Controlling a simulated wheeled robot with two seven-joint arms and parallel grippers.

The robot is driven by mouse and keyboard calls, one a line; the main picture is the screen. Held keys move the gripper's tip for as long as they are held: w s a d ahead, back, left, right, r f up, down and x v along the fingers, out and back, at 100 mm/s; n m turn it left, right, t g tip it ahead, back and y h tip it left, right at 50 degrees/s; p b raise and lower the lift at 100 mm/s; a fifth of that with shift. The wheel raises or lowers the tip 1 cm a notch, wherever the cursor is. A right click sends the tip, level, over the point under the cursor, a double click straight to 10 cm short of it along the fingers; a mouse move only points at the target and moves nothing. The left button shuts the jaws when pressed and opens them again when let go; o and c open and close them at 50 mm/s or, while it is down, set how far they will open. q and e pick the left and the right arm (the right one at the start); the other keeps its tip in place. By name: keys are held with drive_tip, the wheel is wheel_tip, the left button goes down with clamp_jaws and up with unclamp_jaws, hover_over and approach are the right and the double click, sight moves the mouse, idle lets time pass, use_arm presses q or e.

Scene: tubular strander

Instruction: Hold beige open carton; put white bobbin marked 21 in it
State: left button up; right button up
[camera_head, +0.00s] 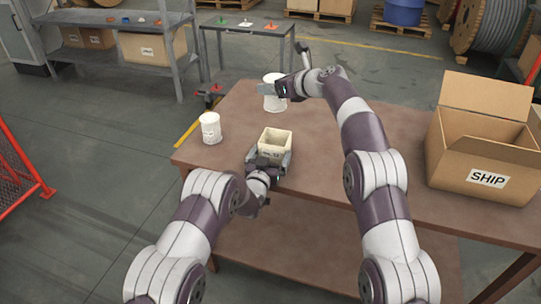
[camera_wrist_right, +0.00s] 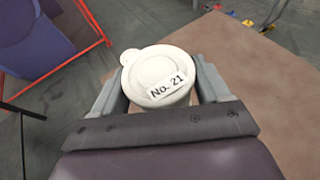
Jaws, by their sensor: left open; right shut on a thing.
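The beige open carton (camera_head: 275,149) stands on the brown table, its top open and its inside looking empty. My left gripper (camera_head: 268,158) is open at the carton's near side, with a finger near each side; I cannot tell whether they touch it. My right gripper (camera_head: 281,89) is shut on the white bobbin marked 21 (camera_head: 273,102), at the table's far edge beyond the carton. In the right wrist view the bobbin's round top (camera_wrist_right: 158,72) with its "No. 21" label sits between the fingers (camera_wrist_right: 158,88). I cannot tell whether it is lifted.
Another white bobbin (camera_head: 210,128) stands at the table's left edge. A large cardboard box marked SHIP (camera_head: 480,160) stands open at the right. The table (camera_head: 315,150) is clear between the small carton and that box, apart from my right arm above it.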

use_arm(q)
drive_tip(key=c, duration=0.7)
use_arm(e)
hover_over(276, 132)
drive_tip(key=s, duration=0.4)
wheel_tip(276, 132, down, 10)
drive_tip(key=shift+r, duration=0.2)
drive_tip(key=shift+s+f, duration=0.1)
idle(0.9)
drive_tip(key=shift+a+f, duration=0.1)
drive_tip(key=shift+f, duration=3.05)
drive_tip(key=o, duration=1.1)
drive_tip(key=shift+f, duration=0.1)
drive_tip(key=shift+s, duration=0.1)
